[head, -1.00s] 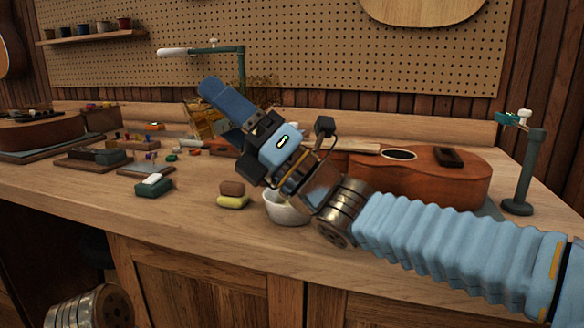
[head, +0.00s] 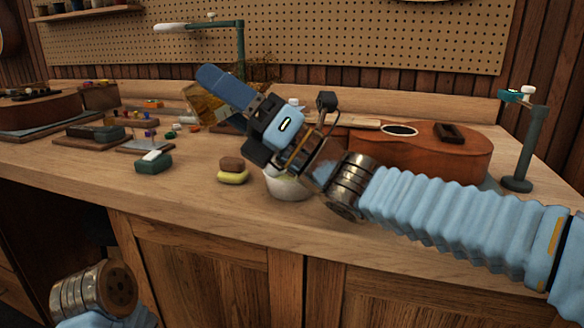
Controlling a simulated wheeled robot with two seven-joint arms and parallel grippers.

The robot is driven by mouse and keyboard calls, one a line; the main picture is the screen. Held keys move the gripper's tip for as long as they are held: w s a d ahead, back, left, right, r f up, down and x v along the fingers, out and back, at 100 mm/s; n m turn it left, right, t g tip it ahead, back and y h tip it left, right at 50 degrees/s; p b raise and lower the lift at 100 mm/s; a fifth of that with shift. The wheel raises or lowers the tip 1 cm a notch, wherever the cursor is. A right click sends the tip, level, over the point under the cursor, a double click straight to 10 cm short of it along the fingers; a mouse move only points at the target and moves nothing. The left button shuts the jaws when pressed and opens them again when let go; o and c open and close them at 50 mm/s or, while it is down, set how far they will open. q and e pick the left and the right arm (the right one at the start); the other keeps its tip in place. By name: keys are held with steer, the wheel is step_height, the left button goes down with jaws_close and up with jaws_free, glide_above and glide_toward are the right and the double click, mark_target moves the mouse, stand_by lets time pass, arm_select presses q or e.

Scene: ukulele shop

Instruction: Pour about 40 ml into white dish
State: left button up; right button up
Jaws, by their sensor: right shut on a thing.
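The white dish (head: 289,187) stands on the workbench near its front edge, partly hidden behind my right wrist. My right gripper (head: 222,95) reaches left past the dish, its blue finger foremost. It is shut on a see-through container with amber contents (head: 202,107), which shows beyond the finger, tilted and up to the left of the dish. Much of the container is hidden, and I cannot see its rim or any stream. The inside of the dish is hidden too. My left gripper is not in view; only part of my left arm shows at the lower left.
A brown block on a yellow one (head: 232,171) sits just left of the dish. A green box with a white top (head: 154,161) is further left. A ukulele body (head: 420,150) lies behind my right arm. A green stand (head: 527,145) is at right, another (head: 240,50) behind.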

steer(key=shift+f+n+g+b, duration=0.4)
steer(key=shift+f+g, duration=0.1)
steer(key=shift+f, duration=0.15)
steer(key=shift+w+d+f+n+g+h+p, duration=0.15)
steer(key=shift+d+f+n+g+h+p, duration=0.1)
steer(key=shift+n+g+h+p, duration=0.35)
steer(key=shift+d+f+n+h, duration=0.1)
steer(key=shift+f+n+h, duration=0.3)
steer(key=shift+n, duration=0.1)
